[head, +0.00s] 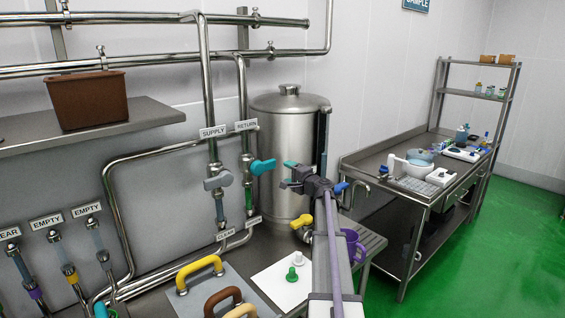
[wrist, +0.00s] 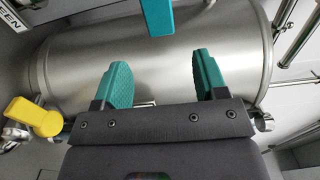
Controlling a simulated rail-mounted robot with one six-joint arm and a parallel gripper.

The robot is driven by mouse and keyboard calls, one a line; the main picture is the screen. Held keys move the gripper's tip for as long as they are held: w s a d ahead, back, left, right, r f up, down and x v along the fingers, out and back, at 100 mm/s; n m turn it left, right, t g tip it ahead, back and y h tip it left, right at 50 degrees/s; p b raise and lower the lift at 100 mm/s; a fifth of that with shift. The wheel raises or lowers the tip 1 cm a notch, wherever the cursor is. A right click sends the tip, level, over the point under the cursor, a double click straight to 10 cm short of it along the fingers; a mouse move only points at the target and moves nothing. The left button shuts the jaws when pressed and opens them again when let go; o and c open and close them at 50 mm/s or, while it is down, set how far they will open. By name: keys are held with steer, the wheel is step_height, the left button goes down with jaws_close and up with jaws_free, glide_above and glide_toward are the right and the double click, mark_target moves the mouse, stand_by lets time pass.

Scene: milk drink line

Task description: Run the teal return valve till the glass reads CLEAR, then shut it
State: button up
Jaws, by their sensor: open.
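The teal return valve handle (head: 263,166) sticks out to the right, crosswise to the upright pipe under the RETURN sign (head: 246,125). Below it the return sight glass (head: 249,198) looks green. Its tag (head: 254,221) is too small to read in the head view; a tag at the wrist view's corner (wrist: 12,16) ends in "EEN". My gripper (head: 287,174) is open and empty, just right of the handle and apart from it. In the wrist view the handle (wrist: 156,18) shows at the top, beyond and between the teal fingertips of my gripper (wrist: 164,75).
The grey-handled supply valve (head: 217,180) is close on the left; its lower tag reads CLEAR (head: 225,235). A steel tank (head: 285,130) stands behind my gripper, with a yellow valve handle (head: 302,221) low down.

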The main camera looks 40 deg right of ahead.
mark_target(271, 165)
steer(key=w, duration=1.1)
steer(key=shift+a, duration=0.35)
jaws_close()
steer(key=shift+a, duration=0.1)
